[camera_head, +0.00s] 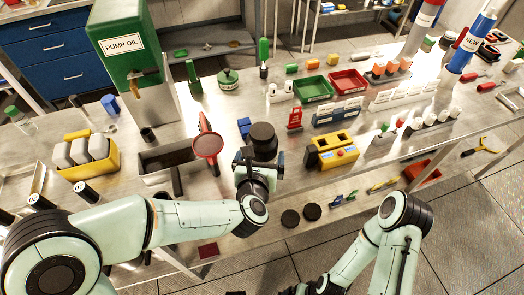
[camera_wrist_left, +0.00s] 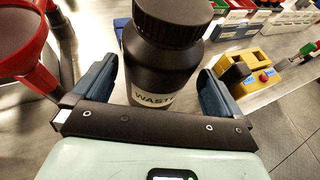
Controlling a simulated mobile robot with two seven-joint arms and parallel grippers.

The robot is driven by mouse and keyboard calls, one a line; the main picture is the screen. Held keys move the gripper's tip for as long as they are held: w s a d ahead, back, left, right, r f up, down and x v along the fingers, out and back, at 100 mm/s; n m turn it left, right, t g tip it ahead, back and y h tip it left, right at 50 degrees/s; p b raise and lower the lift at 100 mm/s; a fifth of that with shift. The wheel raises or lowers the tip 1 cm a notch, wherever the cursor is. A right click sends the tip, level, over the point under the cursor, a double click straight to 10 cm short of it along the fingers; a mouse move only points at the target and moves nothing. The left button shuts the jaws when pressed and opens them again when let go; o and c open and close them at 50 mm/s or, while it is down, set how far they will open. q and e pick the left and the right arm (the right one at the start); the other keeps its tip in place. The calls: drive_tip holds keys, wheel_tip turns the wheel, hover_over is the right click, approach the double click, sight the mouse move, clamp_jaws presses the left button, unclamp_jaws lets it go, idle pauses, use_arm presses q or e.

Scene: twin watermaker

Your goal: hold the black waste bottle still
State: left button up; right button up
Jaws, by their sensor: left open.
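The black waste bottle (camera_head: 263,138) stands upright near the front edge of the bench, with a wide black ribbed cap. In the left wrist view the bottle (camera_wrist_left: 160,64) fills the middle, and its white label, partly hidden by my gripper, reads "WASTE". My left gripper (camera_head: 260,161) is open, with its blue fingers on either side of the bottle. In the left wrist view the gripper (camera_wrist_left: 157,88) has one finger left and one right of the bottle body. I cannot tell whether either finger touches it.
A red funnel (camera_head: 208,146) stands close left of the bottle, beside a dark trough (camera_head: 165,159). A yellow device (camera_head: 333,150) sits to the right. The green pump oil tank (camera_head: 125,45) is behind left. Two black discs (camera_head: 291,218) lie below the bench top.

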use_arm(q)
drive_tip(key=p+x, duration=0.1)
drive_tip(key=x, duration=0.3)
drive_tip(key=shift+w, duration=0.25)
drive_tip(key=c, duration=1.2)
drive_tip(key=shift+r, duration=0.1)
use_arm(e)
drive_tip(key=shift+w+r, duration=0.25)
drive_tip(key=shift+r, duration=0.3)
use_arm(q)
wheel_tip(320, 180, up, 20)
drive_tip(key=p, duration=0.4)
use_arm(e)
drive_tip(key=r, duration=0.1)
drive_tip(key=w+r, duration=0.1)
drive_tip(key=r, duration=0.1)
drive_tip(key=w+r, duration=0.1)
drive_tip(key=r, duration=0.1)
drive_tip(key=shift+w, duration=0.2)
